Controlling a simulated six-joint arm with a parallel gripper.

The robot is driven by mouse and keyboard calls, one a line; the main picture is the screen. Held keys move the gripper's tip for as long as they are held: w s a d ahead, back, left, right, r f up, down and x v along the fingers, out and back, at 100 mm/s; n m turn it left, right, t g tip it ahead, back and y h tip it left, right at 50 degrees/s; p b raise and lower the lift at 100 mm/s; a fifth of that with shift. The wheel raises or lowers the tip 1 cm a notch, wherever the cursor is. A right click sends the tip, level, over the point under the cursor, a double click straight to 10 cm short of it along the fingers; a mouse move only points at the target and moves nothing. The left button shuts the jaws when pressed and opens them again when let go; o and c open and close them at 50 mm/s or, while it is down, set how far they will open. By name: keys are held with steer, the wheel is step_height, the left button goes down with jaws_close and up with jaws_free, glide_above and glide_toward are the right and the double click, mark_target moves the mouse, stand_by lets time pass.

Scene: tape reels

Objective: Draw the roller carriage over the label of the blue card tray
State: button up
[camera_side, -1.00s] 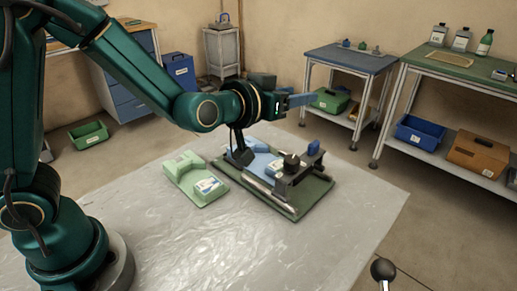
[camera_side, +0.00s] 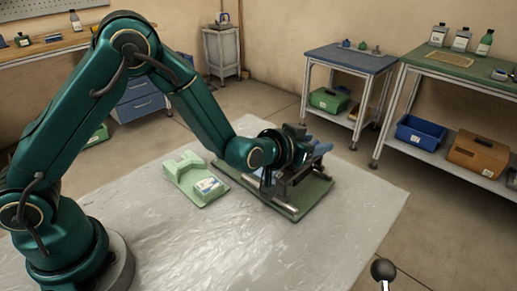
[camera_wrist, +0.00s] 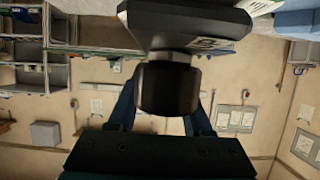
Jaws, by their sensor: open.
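The roller carriage (camera_side: 281,187) stands on a dark green base plate (camera_side: 316,189) with rails, mostly hidden behind my wrist in the side view. My gripper (camera_side: 318,149) is low over it. In the wrist view a black knob (camera_wrist: 168,88) stands between the two blue fingers of my gripper (camera_wrist: 160,112); the fingers are apart, and I cannot tell whether they touch it. The blue card tray (camera_side: 267,178) shows only as a small pale-blue patch beside the carriage. Its label is hidden in the side view.
A pale green tray (camera_side: 190,176) with a white label lies left of the base plate. The grey sheeted tabletop (camera_side: 230,240) is clear in front. A black ball knob (camera_side: 383,270) rises at the lower right. Benches stand well behind.

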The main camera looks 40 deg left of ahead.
steer(key=shift+c, duration=0.3)
jaws_close()
stand_by(1.2)
